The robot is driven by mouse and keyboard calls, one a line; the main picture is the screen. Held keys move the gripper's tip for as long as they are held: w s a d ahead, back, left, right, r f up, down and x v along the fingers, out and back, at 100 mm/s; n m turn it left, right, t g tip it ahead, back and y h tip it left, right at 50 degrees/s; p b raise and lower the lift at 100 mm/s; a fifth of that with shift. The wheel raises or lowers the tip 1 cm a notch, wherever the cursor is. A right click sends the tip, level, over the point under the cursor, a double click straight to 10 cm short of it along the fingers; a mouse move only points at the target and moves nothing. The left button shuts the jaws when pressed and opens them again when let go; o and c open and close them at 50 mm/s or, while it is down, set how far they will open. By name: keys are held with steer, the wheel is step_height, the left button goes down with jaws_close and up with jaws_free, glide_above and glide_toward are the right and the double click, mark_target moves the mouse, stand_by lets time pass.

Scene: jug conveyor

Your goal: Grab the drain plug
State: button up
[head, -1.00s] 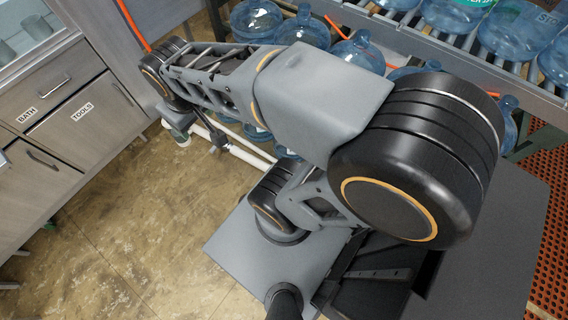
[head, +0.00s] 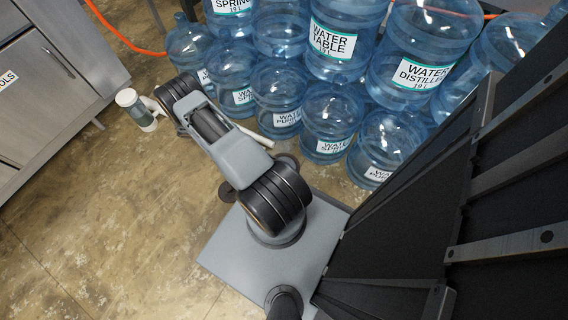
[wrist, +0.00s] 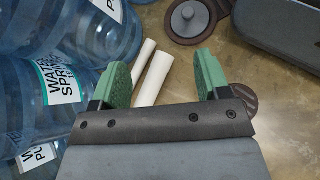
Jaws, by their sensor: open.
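My gripper (wrist: 160,62) is open and empty, its two green fingers apart above the floor in the wrist view. A round grey stepped disc with a brown rim and a small centre knob, which looks like the drain plug (wrist: 190,18), lies on the floor beyond the fingers at the top. It also shows in the head view, the plug (head: 288,160) partly hidden behind my arm. A flat brown slotted disc, perhaps a drain cover (wrist: 245,95), lies by the right finger, partly hidden. It shows in the head view as a dark disc (head: 227,192). My fingers are hidden in the head view.
Several blue water jugs (head: 330,122) stand close on the far side; jugs (wrist: 60,80) also fill the left of the wrist view. White pipes (wrist: 152,78) lie between the fingers and beyond. Open floor is at lower left.

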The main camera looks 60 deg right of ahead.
steer(key=s+d+f+n+g+h+b, duration=0.1)
steer(key=s+f+b, duration=0.25)
steer(key=f, duration=0.65)
steer(key=s+d+f+n+g+h+b, duration=0.15)
steer(key=s+f, duration=0.35)
steer(key=f, duration=0.5)
steer(key=shift+t+y, duration=0.35)
steer(key=x, duration=0.3)
steer(key=b+x, duration=0.1)
steer(key=x, duration=0.1)
steer(key=a+f+b+x, duration=0.1)
steer(key=x, duration=0.2)
steer(key=shift+s+d+f, duration=0.25)
steer(key=shift+s, duration=0.15)
steer(key=shift+b+x, duration=1)
steer(key=shift+x, duration=1.9)
steer(key=shift+r, duration=0.1)
steer(key=c, duration=1.1)
steer(key=shift+c, duration=0.2)
